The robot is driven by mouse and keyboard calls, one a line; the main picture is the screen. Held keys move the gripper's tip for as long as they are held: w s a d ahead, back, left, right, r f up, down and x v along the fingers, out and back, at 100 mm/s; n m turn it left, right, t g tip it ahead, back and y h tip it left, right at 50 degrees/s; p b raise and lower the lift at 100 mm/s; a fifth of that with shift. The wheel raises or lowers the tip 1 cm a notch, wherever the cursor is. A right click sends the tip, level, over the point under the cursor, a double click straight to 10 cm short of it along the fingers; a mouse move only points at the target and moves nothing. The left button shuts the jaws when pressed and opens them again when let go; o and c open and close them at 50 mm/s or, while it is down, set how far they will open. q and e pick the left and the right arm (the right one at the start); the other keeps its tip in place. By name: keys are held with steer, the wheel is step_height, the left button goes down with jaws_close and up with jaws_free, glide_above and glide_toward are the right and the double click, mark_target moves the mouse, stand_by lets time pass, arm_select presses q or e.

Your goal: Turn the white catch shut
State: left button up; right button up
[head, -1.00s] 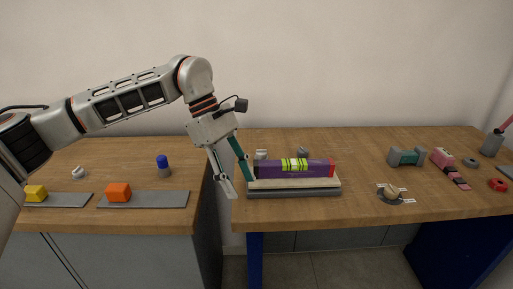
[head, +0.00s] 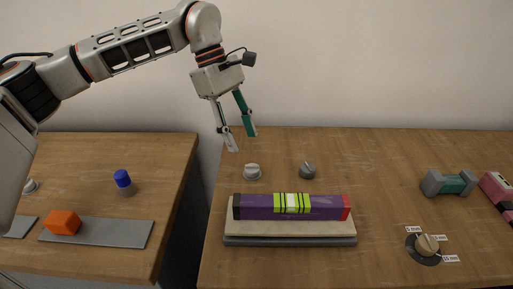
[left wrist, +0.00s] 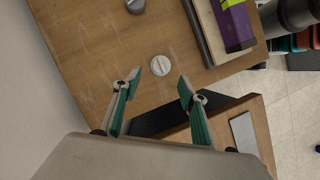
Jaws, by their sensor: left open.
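The white catch (head: 252,171) is a small round knob on the wooden table, behind the left end of a purple spirit level. In the left wrist view the white catch (left wrist: 162,66) shows a raised bar across its top, just beyond the fingertips and between their lines. My left gripper (head: 241,140) is open and empty, above and behind the catch, fingers pointing down; its two fingers also show in the left wrist view (left wrist: 159,90). It does not touch the catch. My right gripper is not in view.
A grey knob (head: 307,170) stands right of the catch. The purple level (head: 262,207) lies on a stacked board (head: 290,240) in front. A dial (head: 424,248) and a green-grey block (head: 449,184) are to the right. A gap separates the left table (head: 110,150).

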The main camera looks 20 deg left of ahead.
mark_target(252, 165)
arm_select(q)
steer(key=x, duration=0.7)
steer(key=shift+s+d+f+b, duration=0.1)
steer(key=shift+s+f+b, duration=0.15)
steer(key=shift+f+b, duration=0.1)
steer(key=c, duration=1.1)
